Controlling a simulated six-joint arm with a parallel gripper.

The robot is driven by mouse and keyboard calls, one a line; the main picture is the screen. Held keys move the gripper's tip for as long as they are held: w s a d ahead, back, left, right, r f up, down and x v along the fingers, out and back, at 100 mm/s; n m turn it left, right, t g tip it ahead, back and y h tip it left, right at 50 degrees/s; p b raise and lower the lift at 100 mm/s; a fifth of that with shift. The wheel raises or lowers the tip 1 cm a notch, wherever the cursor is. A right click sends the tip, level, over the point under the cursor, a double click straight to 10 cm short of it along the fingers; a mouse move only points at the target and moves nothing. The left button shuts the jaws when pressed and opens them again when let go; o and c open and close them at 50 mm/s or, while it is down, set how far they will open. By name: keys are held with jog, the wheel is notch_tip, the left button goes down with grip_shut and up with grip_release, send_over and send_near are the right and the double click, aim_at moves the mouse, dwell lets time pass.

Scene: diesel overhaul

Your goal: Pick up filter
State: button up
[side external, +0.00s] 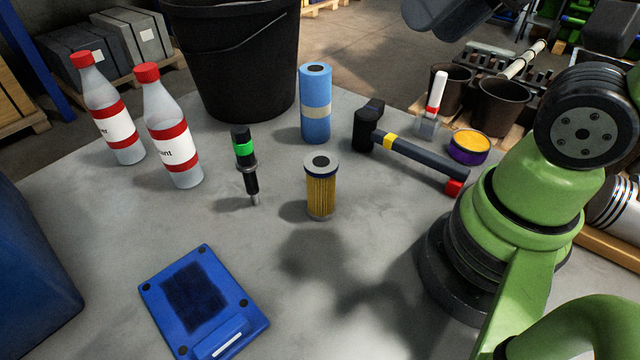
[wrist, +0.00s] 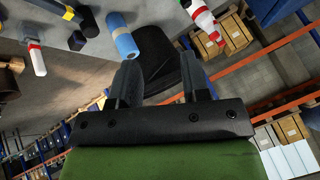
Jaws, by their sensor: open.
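The filter (side external: 320,190) stands upright on the grey table in the side external view. It has yellow pleats, a dark blue band and a grey top cap with a dark hole. I cannot make it out in the wrist view. My gripper (wrist: 160,62) shows in the wrist view with its two dark fingers apart and nothing between them. It is away from the filter, and its fingertips are not clearly visible in the side external view.
Around the filter stand a blue roll (side external: 315,104), a black-green injector-like part (side external: 245,165), a hammer (side external: 415,150) and two bottles (side external: 172,130). A blue scale-like device (side external: 204,305) lies in front. A black bucket (side external: 240,60) stands behind.

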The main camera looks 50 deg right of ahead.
jog(key=o, duration=0.8)
jog(key=n+g+h, duration=0.2)
jog(key=g, duration=0.5)
send_near(320, 161)
jog(key=shift+s+d+f, duration=0.1)
jog(key=shift+s+f, duration=0.15)
jog(key=shift+s, duration=0.05)
jog(key=shift+n, duration=0.3)
notch_tip(320, 161, down, 6)
jog(key=shift+w+r, duration=0.15)
jog(key=shift+w, duration=0.05)
jog(key=shift+w+f, duration=0.1)
jog(key=shift+f, duration=1.5)
jog(key=shift+w+f, duration=0.15)
jog(key=shift+f, duration=1.45)
